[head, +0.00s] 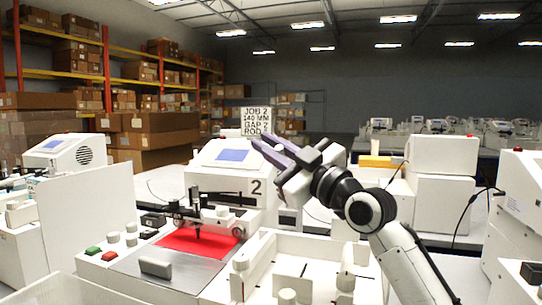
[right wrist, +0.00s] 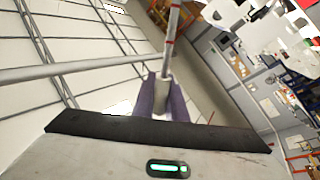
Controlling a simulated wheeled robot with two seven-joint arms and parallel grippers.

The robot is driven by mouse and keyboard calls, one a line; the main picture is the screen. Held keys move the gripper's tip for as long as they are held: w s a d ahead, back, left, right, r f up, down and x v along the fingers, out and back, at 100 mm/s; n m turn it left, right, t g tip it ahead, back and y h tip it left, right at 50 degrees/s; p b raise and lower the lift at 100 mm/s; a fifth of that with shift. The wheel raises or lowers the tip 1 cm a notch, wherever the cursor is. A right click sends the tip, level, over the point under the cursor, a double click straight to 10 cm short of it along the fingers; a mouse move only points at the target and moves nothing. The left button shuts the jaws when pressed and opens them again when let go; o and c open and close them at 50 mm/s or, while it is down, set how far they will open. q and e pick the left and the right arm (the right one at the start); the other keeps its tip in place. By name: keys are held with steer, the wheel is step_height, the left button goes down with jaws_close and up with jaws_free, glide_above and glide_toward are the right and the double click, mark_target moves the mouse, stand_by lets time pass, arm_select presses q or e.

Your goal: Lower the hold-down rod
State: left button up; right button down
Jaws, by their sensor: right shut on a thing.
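My right gripper (head: 268,146) is raised in front of the numbered plotter (head: 225,172), its purple fingers pointing up and to the left. In the right wrist view, the purple fingers (right wrist: 162,100) are shut on a pale cylindrical piece (right wrist: 162,92). A thin pole with red bands shows in line beyond it; I cannot tell whether they are joined. The held piece does not show clearly in the head view. The plotter's dark carriage (head: 197,214) stands over a red sheet (head: 200,240) on a grey bed. I cannot single out the hold-down rod there with certainty. My left gripper is not in view.
A sign (head: 256,121) reading "JOB 2, 140 MM, GAP 2, ROD" stands behind the gripper. A white compartment tray (head: 262,262) is right of the bed. Green and red buttons (head: 109,256) sit at the bed's left. White machines stand at both sides.

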steer(key=shift+s+f+n+y, duration=0.2)
steer(key=shift+n+y, duration=0.1)
